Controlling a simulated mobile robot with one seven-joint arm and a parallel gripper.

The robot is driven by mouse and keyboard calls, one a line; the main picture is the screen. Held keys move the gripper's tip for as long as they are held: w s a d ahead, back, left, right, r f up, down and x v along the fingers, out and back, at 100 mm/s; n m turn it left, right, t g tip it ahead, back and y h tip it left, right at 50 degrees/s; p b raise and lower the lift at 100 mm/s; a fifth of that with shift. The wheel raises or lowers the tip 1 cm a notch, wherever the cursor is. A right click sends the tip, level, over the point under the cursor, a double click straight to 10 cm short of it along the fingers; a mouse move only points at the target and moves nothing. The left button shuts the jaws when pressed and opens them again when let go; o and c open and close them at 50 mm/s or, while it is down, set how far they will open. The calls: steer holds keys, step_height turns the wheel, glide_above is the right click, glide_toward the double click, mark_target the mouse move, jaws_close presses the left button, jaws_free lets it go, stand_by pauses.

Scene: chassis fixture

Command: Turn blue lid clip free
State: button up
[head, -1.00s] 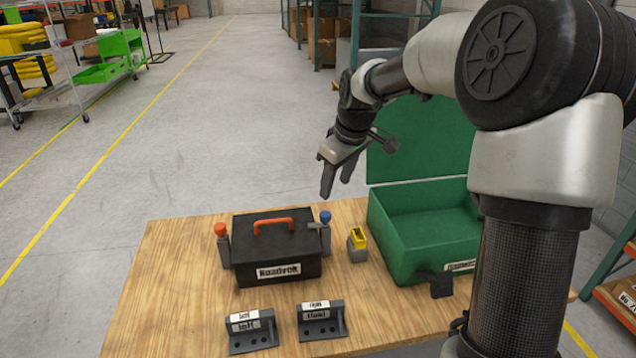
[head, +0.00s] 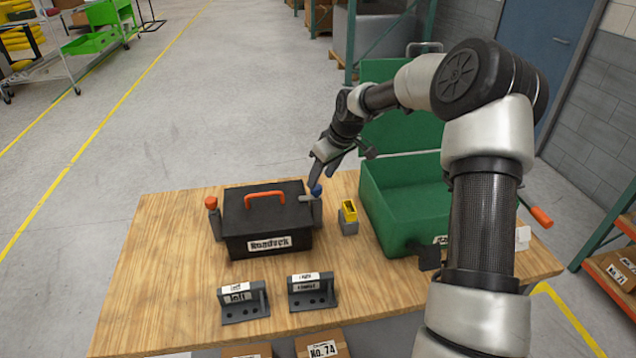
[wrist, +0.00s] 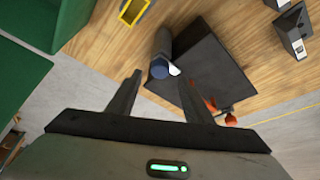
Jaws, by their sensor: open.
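The black lidded box (head: 270,232) stands on the wooden table, with an orange handle on its lid. The blue lid clip (head: 316,190) is at its right side, a blue knob on a grey post with a light lever pointing over the lid. My gripper (head: 316,176) is open just above the blue knob, fingers pointing down. In the wrist view the blue knob (wrist: 159,69) lies between the two fingertips, with visible gaps; contact cannot be told. A red-orange knobbed clip (head: 211,203) is on the box's left side.
A grey block with a yellow top (head: 348,211) stands close right of the blue clip. Beyond it is an open green case (head: 388,222) with its lid raised. Two grey labelled brackets, left (head: 245,305) and right (head: 313,293), stand in front. Bare table lies at left.

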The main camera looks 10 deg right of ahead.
mark_target(318, 188)
steer(key=shift+x, duration=2.25)
steer(key=c, duration=1.1)
